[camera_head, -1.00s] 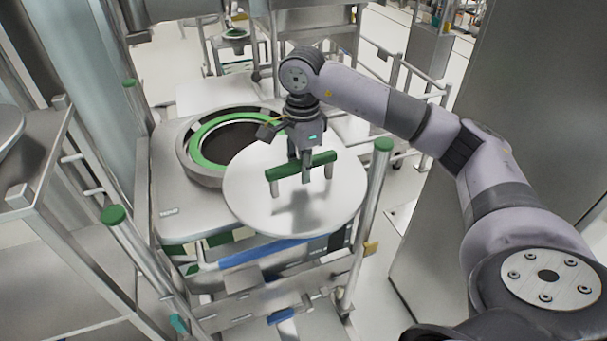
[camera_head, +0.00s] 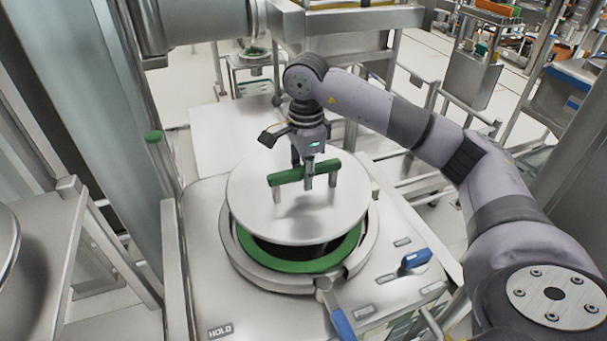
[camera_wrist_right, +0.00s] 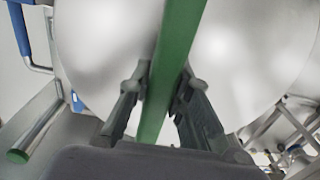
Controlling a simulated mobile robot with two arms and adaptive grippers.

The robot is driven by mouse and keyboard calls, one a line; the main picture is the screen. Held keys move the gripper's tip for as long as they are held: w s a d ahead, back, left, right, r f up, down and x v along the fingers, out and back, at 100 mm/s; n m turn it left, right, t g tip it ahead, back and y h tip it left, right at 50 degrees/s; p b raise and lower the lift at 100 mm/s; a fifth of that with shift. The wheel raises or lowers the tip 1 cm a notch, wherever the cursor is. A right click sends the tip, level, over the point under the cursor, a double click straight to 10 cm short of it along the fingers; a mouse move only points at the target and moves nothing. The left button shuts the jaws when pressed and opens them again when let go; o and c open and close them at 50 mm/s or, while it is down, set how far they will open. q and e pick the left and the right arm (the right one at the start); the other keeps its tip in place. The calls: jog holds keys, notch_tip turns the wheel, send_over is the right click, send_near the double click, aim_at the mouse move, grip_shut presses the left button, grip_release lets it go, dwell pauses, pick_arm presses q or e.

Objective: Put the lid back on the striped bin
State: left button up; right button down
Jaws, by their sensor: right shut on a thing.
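The lid (camera_head: 245,205) is a round, pale metal disc with a green bar handle (camera_head: 343,166) on two posts. My right gripper (camera_head: 307,172) is shut on the handle and holds the lid from above. The lid hangs roughly level over the bin's round opening, covering its back and middle. The green ring of the bin (camera_head: 300,266) and a dark strip of its inside show below the lid's front edge. The bin's outer wall and its stripes are hidden. The right wrist view shows the green handle (camera_wrist_right: 175,60) between the fingers (camera_wrist_right: 157,100). My left gripper is out of view.
A flat metal deck (camera_head: 260,310) surrounds the opening, with a blue-handled lever (camera_head: 342,325) and a blue knob (camera_head: 416,259) in front. A metal shelf (camera_head: 40,240) is farther left.

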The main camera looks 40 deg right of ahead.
jog(key=shift+w+r, duration=0.25)
jog(key=shift+w, duration=0.05)
jog(key=shift+s+f, duration=0.1)
jog(key=shift+s, duration=0.2)
jog(key=shift+s+f, duration=0.1)
jog(key=shift+f+b, duration=0.25)
jog(key=shift+b, duration=0.15)
jog(key=shift+w+f+b, duration=0.2)
jog(key=shift+f+b, duration=0.1)
jog(key=shift+f, duration=0.25)
jog(key=shift+f+b, duration=0.5)
jog(key=shift+f, duration=0.3)
jog(key=shift+f+b, duration=1.65)
jog(key=shift+f, duration=1.25)
pick_arm(q)
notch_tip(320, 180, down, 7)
jog(key=b, duration=0.1)
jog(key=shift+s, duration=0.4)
pick_arm(e)
jog(key=shift+s+f, duration=0.1)
jog(key=shift+f, duration=0.45)
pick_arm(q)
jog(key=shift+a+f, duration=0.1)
pick_arm(e)
jog(key=shift+f, duration=0.2)
